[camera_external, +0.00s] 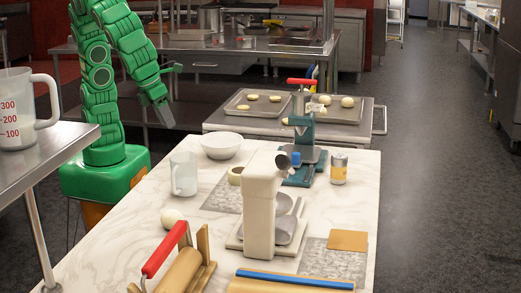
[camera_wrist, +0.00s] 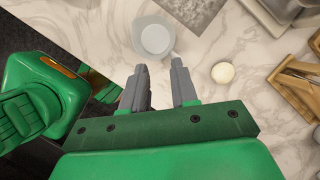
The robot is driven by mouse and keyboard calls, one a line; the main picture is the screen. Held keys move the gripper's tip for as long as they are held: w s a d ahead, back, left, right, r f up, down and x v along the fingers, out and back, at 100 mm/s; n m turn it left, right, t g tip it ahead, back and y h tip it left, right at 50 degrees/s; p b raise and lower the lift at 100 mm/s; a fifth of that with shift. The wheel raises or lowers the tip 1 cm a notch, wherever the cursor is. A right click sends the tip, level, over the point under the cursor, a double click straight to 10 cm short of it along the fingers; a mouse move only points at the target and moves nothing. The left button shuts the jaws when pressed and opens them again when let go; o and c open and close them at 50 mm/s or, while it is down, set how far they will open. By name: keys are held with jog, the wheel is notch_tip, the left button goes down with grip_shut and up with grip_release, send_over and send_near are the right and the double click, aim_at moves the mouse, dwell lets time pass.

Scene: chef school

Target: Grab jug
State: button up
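A clear, pale jug (camera_external: 184,174) stands upright near the left edge of the marble table. In the wrist view the jug (camera_wrist: 153,38) is seen from above, just beyond my fingertips. A larger measuring jug (camera_external: 15,100) with red marks stands on a metal counter at the left foreground. My gripper (camera_wrist: 159,70) is open, with nothing between its two grey fingers. In the external view my gripper (camera_external: 163,112) hangs above and behind the table's left edge, apart from the jug.
A white bowl (camera_external: 221,146) stands behind the jug. A red-handled wooden rack (camera_external: 205,255) is in front.

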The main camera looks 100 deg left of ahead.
jog(key=d+m, duration=0.3)
jog(key=d, duration=0.2)
send_near(174, 192)
jog(key=a, duration=0.1)
jog(key=shift+t, duration=0.4)
jog(key=shift+x, duration=3.8)
jog(key=shift+s+a, duration=0.1)
grip_shut()
